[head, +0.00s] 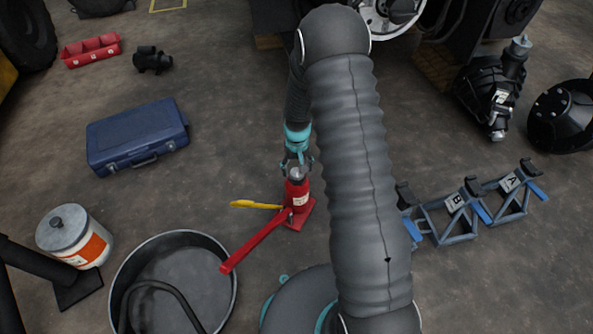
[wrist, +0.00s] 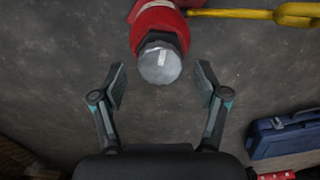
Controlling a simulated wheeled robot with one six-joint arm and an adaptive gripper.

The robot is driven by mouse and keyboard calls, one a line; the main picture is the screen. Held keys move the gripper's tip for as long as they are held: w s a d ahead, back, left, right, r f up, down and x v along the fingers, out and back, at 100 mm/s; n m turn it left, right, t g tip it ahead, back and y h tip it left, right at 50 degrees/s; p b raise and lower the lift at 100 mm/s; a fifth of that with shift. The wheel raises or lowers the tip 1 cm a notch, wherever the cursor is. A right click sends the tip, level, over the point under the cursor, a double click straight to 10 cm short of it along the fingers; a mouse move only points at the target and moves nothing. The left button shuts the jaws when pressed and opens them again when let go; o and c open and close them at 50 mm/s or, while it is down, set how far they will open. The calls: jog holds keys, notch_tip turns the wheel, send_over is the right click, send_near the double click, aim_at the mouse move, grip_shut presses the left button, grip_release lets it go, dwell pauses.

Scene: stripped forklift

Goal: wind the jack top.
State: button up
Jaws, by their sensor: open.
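The red bottle jack (head: 297,200) stands upright on the floor in the middle of the head view, with a long red handle reaching to the lower left. Its grey jack top (wrist: 160,64) shows in the wrist view as a faceted metal head above a dark collar, near the top centre. My gripper (wrist: 161,80) is open, its two fingers on either side of the picture just below the jack top, with nothing held between them. In the head view my gripper (head: 297,162) is right at the jack top, partly hiding it.
A round black pan (head: 180,270) lies at lower left, a blue case (head: 137,135) at left, and blue stands (head: 455,215) at right. Bare floor lies between the case and jack.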

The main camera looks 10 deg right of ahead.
jog(key=shift+f, duration=0.55)
jog(key=c, duration=1.2)
jog(key=shift+o, duration=0.2)
jog(key=shift+m, duration=0.4)
jog(key=shift+m+b, duration=0.6)
jog(key=shift+m, duration=1.8)
